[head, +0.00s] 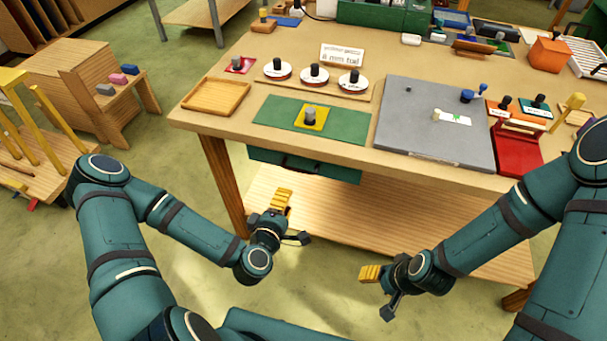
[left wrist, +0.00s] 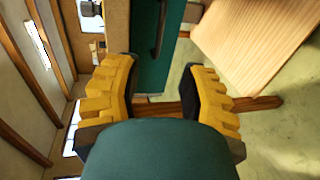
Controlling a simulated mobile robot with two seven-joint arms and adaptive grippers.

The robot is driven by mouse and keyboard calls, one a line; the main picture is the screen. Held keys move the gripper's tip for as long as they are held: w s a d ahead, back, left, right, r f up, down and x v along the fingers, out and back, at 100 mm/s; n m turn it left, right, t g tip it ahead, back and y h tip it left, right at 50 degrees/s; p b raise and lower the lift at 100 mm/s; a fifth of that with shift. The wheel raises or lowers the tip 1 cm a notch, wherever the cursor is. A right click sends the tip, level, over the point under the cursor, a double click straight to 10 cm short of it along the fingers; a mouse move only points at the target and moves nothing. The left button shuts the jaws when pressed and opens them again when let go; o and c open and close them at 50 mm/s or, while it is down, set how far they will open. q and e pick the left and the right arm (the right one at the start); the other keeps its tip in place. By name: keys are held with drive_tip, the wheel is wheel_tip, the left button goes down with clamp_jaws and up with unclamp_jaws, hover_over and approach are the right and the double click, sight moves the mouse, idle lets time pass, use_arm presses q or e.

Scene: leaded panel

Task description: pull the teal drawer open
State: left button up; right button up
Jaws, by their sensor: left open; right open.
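The teal drawer (head: 330,172) hangs under the front edge of the workbench, below the green mat; its front sits close under the tabletop and looks shut. In the left wrist view the teal drawer front (left wrist: 145,55) shows beyond the fingers, with a dark bar handle (left wrist: 160,30) on it. My left gripper (head: 285,208) is open and empty, below and in front of the drawer, apart from it. Its two yellow-padded fingers (left wrist: 158,92) are spread in the left wrist view. My right gripper (head: 377,286) is open and empty, lower and further right, away from the drawer.
The workbench (head: 205,120) carries a wooden tray (head: 216,95), a green mat (head: 265,112), a grey board (head: 400,130) and a red holder (head: 515,150). A lower shelf (head: 350,215) and a bench leg (head: 222,180) stand below the drawer. The floor in front is clear.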

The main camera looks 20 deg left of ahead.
sight(300, 170)
use_arm(q)
drive_tip(key=b+x, duration=0.2)
drive_tip(key=x, duration=1.1)
drive_tip(key=shift+w+a+f+b, duration=0.1)
drive_tip(key=shift+w+b, duration=0.3)
clamp_jaws()
